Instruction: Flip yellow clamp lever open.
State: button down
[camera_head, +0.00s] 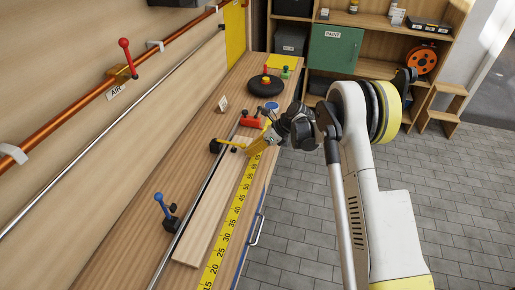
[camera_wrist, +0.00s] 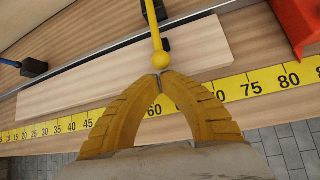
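The yellow clamp lever (camera_head: 231,144) lies out over the bench from its black base (camera_head: 215,146) by the metal rail. In the wrist view the lever (camera_wrist: 155,30) runs down from the top and ends in a round yellow knob (camera_wrist: 160,60). My gripper (camera_head: 249,151) is at the knob end of the lever. In the wrist view the yellow fingertips of my gripper (camera_wrist: 160,79) meet just below the knob, with the knob beyond them rather than between them. Whether they touch the knob is unclear.
A wooden board (camera_head: 205,222) and a yellow measuring tape (camera_head: 235,212) lie below the lever. A blue lever clamp (camera_head: 161,204) stands nearer along the rail. A red object (camera_head: 251,122) is close behind my gripper, and a black disc (camera_head: 264,86) lies farther back.

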jog(key=shift+x, duration=0.9)
jog(key=shift+r, duration=0.1)
jog(key=shift+r+h, duration=0.3)
jog(key=shift+r, duration=0.15)
jog(key=shift+r+p, duration=0.1)
jog(key=shift+p, duration=0.2)
jog(key=shift+r+g+h+p, duration=0.4)
jog(key=shift+r+h+p, duration=0.3)
jog(key=shift+r, duration=0.3)
jog(key=r+h+p, duration=0.1)
jog(key=r, duration=0.1)
jog(key=a+r+h+p, duration=0.1)
jog(key=r, duration=0.1)
jog(key=a+r+g+h+p, duration=0.1)
jog(key=r, duration=0.2)
jog(key=shift+w+h, duration=0.3)
jog(key=shift+w, duration=0.05)
jog(key=w+a+r+p, duration=0.3)
jog(key=a+r, duration=0.2)
jog(key=a, duration=0.4)
jog(key=shift+w+a+r, duration=0.15)
jog(key=shift+w+r, duration=0.05)
jog(key=shift+r, duration=0.15)
